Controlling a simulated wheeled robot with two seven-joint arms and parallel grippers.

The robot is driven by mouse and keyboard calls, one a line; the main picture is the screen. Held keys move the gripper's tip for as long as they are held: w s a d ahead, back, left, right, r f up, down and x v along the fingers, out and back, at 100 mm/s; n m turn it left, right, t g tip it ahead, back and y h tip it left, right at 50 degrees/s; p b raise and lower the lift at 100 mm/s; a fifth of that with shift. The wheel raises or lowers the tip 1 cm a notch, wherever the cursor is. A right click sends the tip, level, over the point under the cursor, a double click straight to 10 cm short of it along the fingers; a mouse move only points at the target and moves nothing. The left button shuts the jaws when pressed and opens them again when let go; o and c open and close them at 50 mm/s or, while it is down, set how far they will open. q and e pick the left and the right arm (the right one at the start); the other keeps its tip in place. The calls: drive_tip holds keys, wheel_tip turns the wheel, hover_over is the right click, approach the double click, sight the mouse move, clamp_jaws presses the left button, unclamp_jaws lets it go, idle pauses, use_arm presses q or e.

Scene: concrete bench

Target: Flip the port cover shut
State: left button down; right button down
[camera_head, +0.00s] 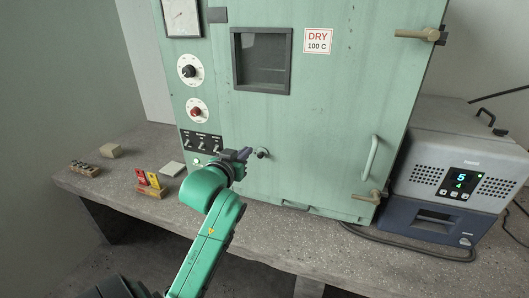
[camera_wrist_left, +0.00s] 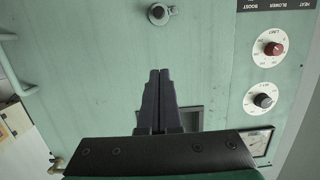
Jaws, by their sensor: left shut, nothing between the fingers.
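The port (camera_head: 262,153) is a small round grey fitting low on the front of the green oven door. It also shows in the wrist view (camera_wrist_left: 158,14) at the top edge, as a ring with a dark centre and a small grey tab beside it. The cover itself is too small to make out clearly. My left gripper (camera_head: 244,153) is just left of the port in the head view, its dark fingers pressed together and empty. In the wrist view the shut fingers (camera_wrist_left: 159,73) point toward the port, with a gap between. My right gripper is not in view.
The green oven (camera_head: 330,110) stands on the concrete bench (camera_head: 270,232), with door handle (camera_head: 372,157) at right. Switches (camera_head: 202,141) are left of my gripper. Left on the bench are a yellow-red holder (camera_head: 148,183), white pad (camera_head: 171,168) and small block (camera_head: 110,150). A grey-blue unit (camera_head: 455,175) is right.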

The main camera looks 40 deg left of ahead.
use_arm(q)
drive_tip(key=a, duration=0.1)
drive_tip(key=p, duration=0.3)
hover_over(262, 148)
drive_tip(key=f+v, duration=0.1)
drive_tip(key=v, duration=0.4)
wheel_tip(262, 148, down, 2)
wheel_tip(262, 148, down, 4)
drive_tip(key=shift+w+r+p, duration=0.1)
drive_tip(key=shift+w+p, duration=0.05)
drive_tip(key=shift+p, duration=0.35)
drive_tip(key=shift+f, duration=0.25)
drive_tip(key=shift+f, duration=0.1)
